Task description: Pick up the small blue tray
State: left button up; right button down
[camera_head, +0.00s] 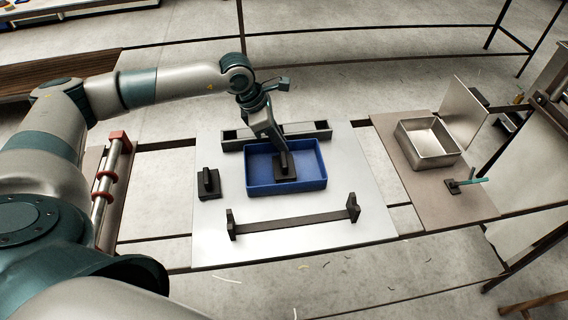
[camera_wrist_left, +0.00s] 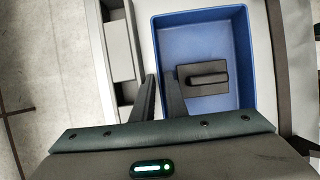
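The small blue tray (camera_head: 256,181) rests on the white board in the head view, with a black block with a raised handle (camera_head: 292,178) inside it. The tray (camera_wrist_left: 228,103) and the block (camera_wrist_left: 202,79) also show in the left wrist view. My left gripper (camera_head: 278,143) reaches down at the tray's back wall. In the wrist view its two fingers (camera_wrist_left: 161,76) stand close together, one on each side of the wall, with only a narrow gap filled by the rim. It looks shut on that wall. My right gripper is in neither view.
A second black block (camera_head: 208,184) sits left of the tray. A grey channel (camera_head: 303,130) lies behind it and a black bar on two uprights (camera_head: 290,225) in front. A metal box (camera_head: 428,143) stands on the brown board at right. The white board (camera_head: 350,180) is bare beside the tray.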

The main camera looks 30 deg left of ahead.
pick_arm(q)
jog(key=shift+w+f, duration=0.1)
jog(key=shift+f, duration=0.2)
grip_shut()
jog(key=shift+r, duration=0.15)
